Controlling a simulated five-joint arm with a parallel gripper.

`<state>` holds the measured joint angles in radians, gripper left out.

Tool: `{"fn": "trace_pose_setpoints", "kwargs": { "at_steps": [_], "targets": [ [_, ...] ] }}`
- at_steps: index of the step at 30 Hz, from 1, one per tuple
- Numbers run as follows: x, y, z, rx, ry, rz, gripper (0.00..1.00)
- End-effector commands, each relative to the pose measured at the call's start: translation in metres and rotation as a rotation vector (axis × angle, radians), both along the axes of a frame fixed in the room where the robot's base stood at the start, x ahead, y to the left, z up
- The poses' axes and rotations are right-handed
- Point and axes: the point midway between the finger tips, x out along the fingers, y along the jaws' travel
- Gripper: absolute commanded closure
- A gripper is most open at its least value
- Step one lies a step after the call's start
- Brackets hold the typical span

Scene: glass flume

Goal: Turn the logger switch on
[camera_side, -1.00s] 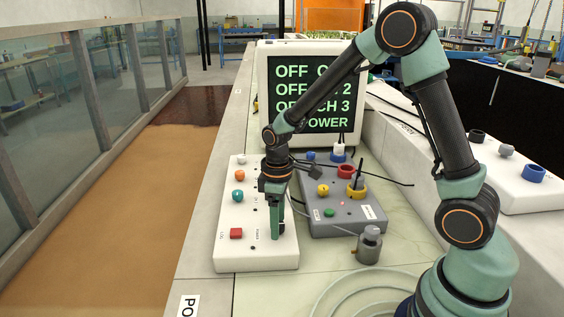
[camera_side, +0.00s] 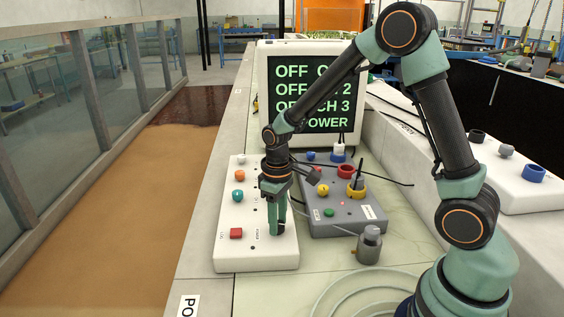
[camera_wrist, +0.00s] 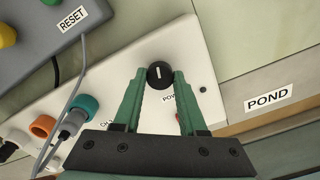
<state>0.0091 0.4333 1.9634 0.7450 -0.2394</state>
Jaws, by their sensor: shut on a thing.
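A black round switch knob (camera_wrist: 160,75) with a white pointer line sits on a white panel box (camera_wrist: 65,115), beside a partly hidden label beginning "PO". The pointer runs nearly up the wrist picture. My gripper (camera_wrist: 160,72) is shut on this knob, with a green finger on each side. In the side view my gripper (camera_side: 276,222) points down at the near right part of the white box (camera_side: 255,259), and its fingers hide most of the knob. A monitor (camera_side: 308,90) shows green lines reading "OFF" by the channels; the "POWER" line is partly covered by my arm.
A grey box (camera_side: 350,223) with colored knobs and cables stands close on the right. A grey cylinder (camera_side: 369,246) stands in front.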

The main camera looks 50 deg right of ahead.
Motion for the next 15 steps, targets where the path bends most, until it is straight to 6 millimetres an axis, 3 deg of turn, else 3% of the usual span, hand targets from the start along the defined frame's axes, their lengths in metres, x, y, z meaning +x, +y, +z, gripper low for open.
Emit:
{"fn": "trace_pose_setpoints", "kwargs": {
  "at_steps": [15],
  "targets": [
    [0.0004, 0.0001, 0.0013, 0.0, -0.001, -0.49, 1.0]
  ]
}}
